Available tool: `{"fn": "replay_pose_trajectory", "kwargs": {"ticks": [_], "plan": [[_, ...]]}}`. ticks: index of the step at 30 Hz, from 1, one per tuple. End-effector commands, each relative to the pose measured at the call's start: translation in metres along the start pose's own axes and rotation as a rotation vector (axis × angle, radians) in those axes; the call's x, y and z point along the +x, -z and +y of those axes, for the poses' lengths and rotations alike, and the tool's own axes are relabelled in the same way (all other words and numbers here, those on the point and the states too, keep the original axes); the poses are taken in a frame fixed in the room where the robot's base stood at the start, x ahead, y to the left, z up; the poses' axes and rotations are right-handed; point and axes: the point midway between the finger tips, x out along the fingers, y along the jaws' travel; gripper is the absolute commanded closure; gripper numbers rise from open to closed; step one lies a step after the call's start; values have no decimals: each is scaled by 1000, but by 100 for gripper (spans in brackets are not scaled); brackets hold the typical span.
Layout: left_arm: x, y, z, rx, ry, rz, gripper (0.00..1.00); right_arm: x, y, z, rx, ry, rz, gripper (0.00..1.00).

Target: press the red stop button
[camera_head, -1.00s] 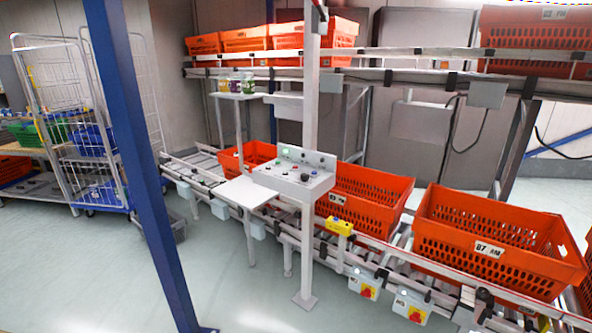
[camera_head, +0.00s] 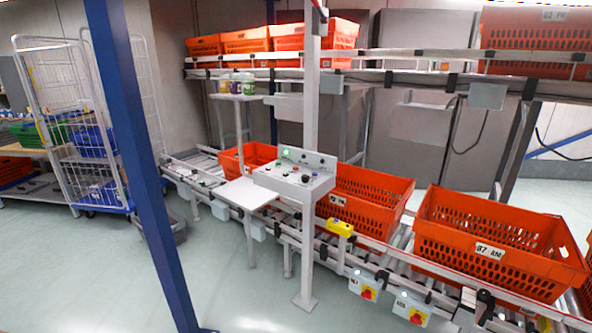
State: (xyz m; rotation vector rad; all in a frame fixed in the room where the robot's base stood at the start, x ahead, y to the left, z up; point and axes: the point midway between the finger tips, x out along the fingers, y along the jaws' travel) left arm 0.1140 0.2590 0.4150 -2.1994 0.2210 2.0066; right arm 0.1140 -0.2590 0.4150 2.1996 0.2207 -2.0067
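A grey control panel (camera_head: 294,173) stands on a white post in the middle of the head view. It carries several small buttons, some red, some black, some white, and a green light. One small red button (camera_head: 282,167) shows near the panel's middle; its lettering is too small to read. Neither of my grippers is in view.
Orange totes (camera_head: 492,250) stand on the roller conveyor behind and right of the panel. More totes (camera_head: 316,36) sit on the upper shelf. A blue post (camera_head: 140,160) crosses the left foreground. A wire trolley (camera_head: 92,150) stands at left. Floor in front is clear.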

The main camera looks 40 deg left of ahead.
Motion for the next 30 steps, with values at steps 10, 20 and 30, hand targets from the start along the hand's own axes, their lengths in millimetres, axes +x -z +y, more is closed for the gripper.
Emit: {"fn": "replay_pose_trajectory", "kwargs": {"ticks": [10,20,30], "plan": [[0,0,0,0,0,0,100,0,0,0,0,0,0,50],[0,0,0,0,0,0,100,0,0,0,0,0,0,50],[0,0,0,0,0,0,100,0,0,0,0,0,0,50]]}}
